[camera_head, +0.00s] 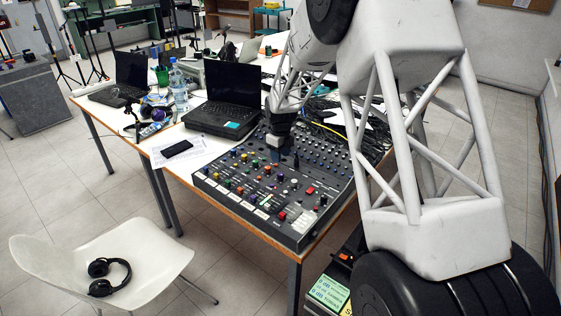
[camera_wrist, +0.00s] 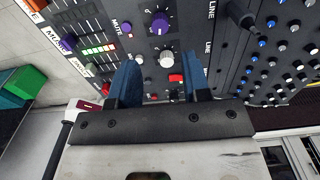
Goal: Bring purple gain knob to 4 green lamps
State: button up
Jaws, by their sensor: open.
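The purple gain knob (camera_wrist: 160,22) is the large purple knob with a pale pointer near the top of the wrist view. A row of lit green lamps (camera_wrist: 98,49) lies on the panel to its left; I cannot tell exactly how many are lit. My gripper (camera_wrist: 159,61) is open, its two blue fingers apart over the panel. The purple knob lies beyond the fingertips, and nothing is held. In the head view my gripper (camera_head: 280,147) is over the mixing console (camera_head: 215,189), and I cannot pick out the purple knob there.
A white knob (camera_wrist: 166,58) and a red button (camera_wrist: 176,78) show between the fingers. A small purple MUTE button (camera_wrist: 127,28) is left of the purple knob. A laptop (camera_head: 230,90), a bottle (camera_head: 179,85) and a phone (camera_head: 177,148) are on the table left of the console.

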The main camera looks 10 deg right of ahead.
aim_at(280, 174)
jog(key=shift+f, duration=0.15)
jog(key=shift+f, duration=4.3)
jog(key=shift+c, duration=0.4)
jog(key=c, duration=0.5)
